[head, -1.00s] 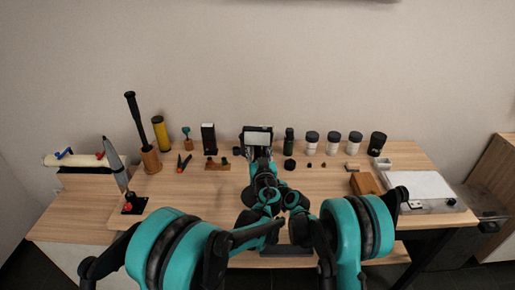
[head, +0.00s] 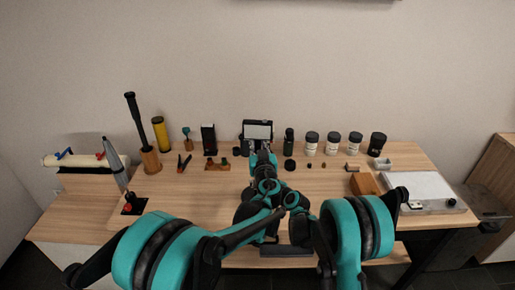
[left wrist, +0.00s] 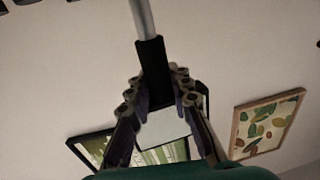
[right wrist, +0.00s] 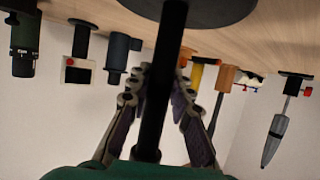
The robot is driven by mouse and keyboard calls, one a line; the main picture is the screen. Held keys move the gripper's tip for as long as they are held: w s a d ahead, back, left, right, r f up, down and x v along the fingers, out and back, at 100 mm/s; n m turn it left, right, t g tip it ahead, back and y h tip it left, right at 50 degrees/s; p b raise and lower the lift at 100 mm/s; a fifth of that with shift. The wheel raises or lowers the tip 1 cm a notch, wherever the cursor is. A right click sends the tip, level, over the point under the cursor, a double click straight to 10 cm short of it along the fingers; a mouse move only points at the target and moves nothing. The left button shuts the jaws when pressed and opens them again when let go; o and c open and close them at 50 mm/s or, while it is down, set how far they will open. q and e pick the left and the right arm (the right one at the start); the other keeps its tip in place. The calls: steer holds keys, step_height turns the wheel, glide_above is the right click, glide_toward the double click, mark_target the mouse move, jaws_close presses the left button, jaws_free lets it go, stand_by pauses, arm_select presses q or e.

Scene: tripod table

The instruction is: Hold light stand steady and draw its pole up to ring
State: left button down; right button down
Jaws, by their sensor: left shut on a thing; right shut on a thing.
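The light stand carries a pale square panel (head: 257,131) at its top, in the middle of the table. My left gripper (left wrist: 157,82) is shut around the black sleeve (left wrist: 152,58) just under the panel, which also shows in the left wrist view (left wrist: 165,127). A silver length of pole (left wrist: 142,16) is bare below the sleeve. My right gripper (right wrist: 160,78) is shut around the stand's lower black tube (right wrist: 153,115), close above its round black base (right wrist: 210,8). Both wrist views are upside down. My arms hide the lower stand in the head view. I see no ring.
A black cylinder (head: 289,141) stands just right of the panel.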

mark_target(258, 133)
arm_select(q)
step_height(258, 133, up, 5)
steer(key=shift+f, duration=0.2)
steer(key=c, duration=1.3)
jaws_free()
steer(key=s, duration=0.4)
steer(key=s+d, duration=0.1)
steer(key=s, duration=0.7)
steer(key=shift+d, duration=0.25)
